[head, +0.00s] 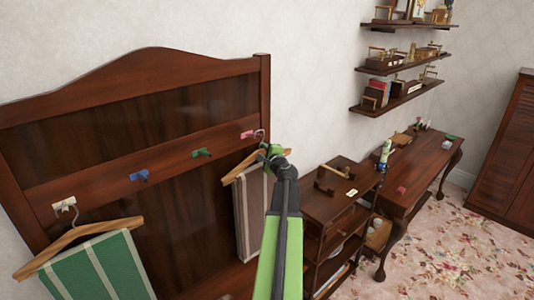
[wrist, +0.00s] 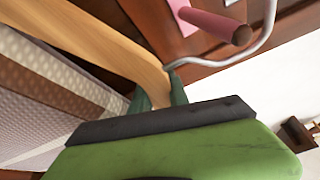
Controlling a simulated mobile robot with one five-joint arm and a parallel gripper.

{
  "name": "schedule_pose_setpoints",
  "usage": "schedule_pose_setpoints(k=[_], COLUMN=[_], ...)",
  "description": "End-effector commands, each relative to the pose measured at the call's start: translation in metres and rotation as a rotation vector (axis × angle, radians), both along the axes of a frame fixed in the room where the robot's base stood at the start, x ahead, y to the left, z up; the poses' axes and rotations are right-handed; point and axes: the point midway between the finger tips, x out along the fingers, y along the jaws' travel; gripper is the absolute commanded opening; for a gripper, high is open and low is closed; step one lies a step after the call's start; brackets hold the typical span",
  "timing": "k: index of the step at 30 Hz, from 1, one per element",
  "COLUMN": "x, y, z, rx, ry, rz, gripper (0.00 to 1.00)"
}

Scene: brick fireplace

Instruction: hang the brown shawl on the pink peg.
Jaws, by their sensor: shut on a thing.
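The brown shawl (head: 251,210), striped brown and pale, hangs folded over a wooden hanger (head: 240,166). My gripper (head: 268,152) is shut on this hanger near the base of its metal hook (head: 262,135). The pink peg (head: 247,134) is at the right end of the rack's peg rail. The hook is right beside the peg's tip in the head view. In the wrist view, the pink peg (wrist: 215,26) sits inside the curve of the hook (wrist: 235,62); the hook's top is out of frame, so I cannot tell whether it rests on the peg.
The dark wooden rack (head: 120,100) also has a green peg (head: 202,153), a blue peg (head: 139,175) and a white peg (head: 64,204). A green striped shawl (head: 95,270) hangs at the white peg. A low shelf unit (head: 335,205) stands right of my gripper.

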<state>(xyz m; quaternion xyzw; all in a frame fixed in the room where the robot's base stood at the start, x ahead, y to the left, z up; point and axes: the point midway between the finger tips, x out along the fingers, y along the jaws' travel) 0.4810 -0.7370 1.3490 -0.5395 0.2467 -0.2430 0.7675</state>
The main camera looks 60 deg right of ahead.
Motion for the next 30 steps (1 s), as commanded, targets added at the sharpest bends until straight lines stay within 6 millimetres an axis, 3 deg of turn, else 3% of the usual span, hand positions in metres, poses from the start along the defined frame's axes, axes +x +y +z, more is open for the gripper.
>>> schedule_pose_setpoints(k=[11, 24, 25, 30], x=[0.027, 0.026, 0.026, 0.026], y=[-0.009, -0.008, -0.008, -0.007], z=[-0.008, -0.013, -0.013, -0.013], rx=[0.001, 0.001, 0.001, 0.001], ry=[-0.001, -0.001, -0.001, -0.001], rz=[0.001, 0.001, 0.001, 0.002], gripper=[0.0, 0.0, 0.24, 0.46])
